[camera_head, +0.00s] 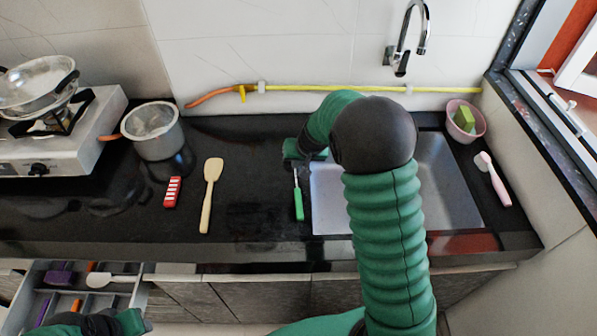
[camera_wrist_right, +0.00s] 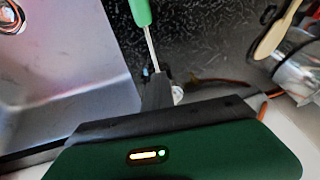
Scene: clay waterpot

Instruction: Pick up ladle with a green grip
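The ladle with a green grip lies on the dark counter just left of the sink. Its green grip (camera_head: 299,204) points toward the front edge, and its thin metal shaft runs back toward my right gripper (camera_head: 302,158). In the right wrist view the green grip (camera_wrist_right: 140,11) is at the top, with the shaft running down to the dark finger part of my right gripper (camera_wrist_right: 157,90). The ladle's head is hidden or unclear there, and I cannot tell whether the fingers hold it. My left gripper (camera_head: 105,323) is partly in view at the bottom left, over the drawer.
A wooden spatula (camera_head: 211,195) and a red-and-white item (camera_head: 172,191) lie left of the ladle. A metal pot (camera_head: 153,132) and stove (camera_head: 60,140) stand further left. The sink (camera_head: 450,185) is right. An open drawer (camera_head: 150,285) holds utensils. The front-middle counter is clear.

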